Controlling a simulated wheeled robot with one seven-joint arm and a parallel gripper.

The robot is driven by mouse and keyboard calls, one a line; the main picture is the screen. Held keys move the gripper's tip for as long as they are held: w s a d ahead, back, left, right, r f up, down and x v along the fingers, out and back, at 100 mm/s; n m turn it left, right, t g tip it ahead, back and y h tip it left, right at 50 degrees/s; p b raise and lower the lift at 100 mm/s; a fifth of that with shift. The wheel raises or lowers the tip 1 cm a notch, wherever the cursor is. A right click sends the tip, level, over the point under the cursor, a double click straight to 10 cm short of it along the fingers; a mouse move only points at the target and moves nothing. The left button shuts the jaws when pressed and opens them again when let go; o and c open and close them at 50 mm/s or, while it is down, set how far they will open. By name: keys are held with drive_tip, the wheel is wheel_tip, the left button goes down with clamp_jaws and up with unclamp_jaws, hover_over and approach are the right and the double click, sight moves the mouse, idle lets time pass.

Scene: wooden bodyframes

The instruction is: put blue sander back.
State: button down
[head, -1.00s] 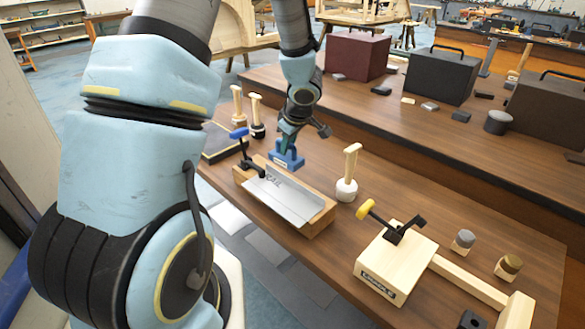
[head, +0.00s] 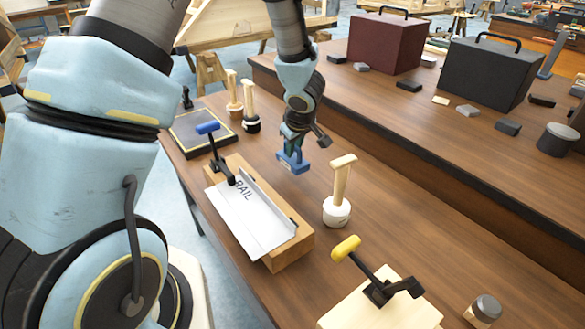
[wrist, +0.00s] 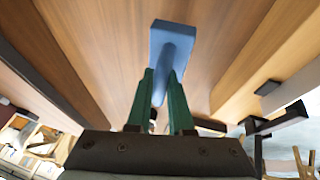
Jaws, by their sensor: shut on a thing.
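The blue sander (head: 293,161) is held by my gripper (head: 297,146) above the bench, behind the wooden block with the metal rail plate. In the wrist view the sander (wrist: 172,42) shows as a flat blue pad with a rounded handle. The green fingers of my gripper (wrist: 160,98) are shut on that handle. The sander looks apart from the bench top, though the exact height is hard to tell. A dark yellow-edged mat (head: 190,142) lies on the bench at the far left end.
The rail block (head: 288,247) with a blue-handled clamp (head: 208,128) stands in front of the sander. A white-headed mallet (head: 338,195) stands close on the right. Two more mallets (head: 250,105) stand near the mat. A yellow-handled clamp (head: 346,248) is nearer.

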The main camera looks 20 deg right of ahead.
sight(295, 159)
drive_tip(key=shift+f+b, duration=1)
drive_tip(key=shift+f, duration=1.25)
drive_tip(key=shift+f, duration=0.15)
drive_tip(key=c, duration=0.8)
unclamp_jaws()
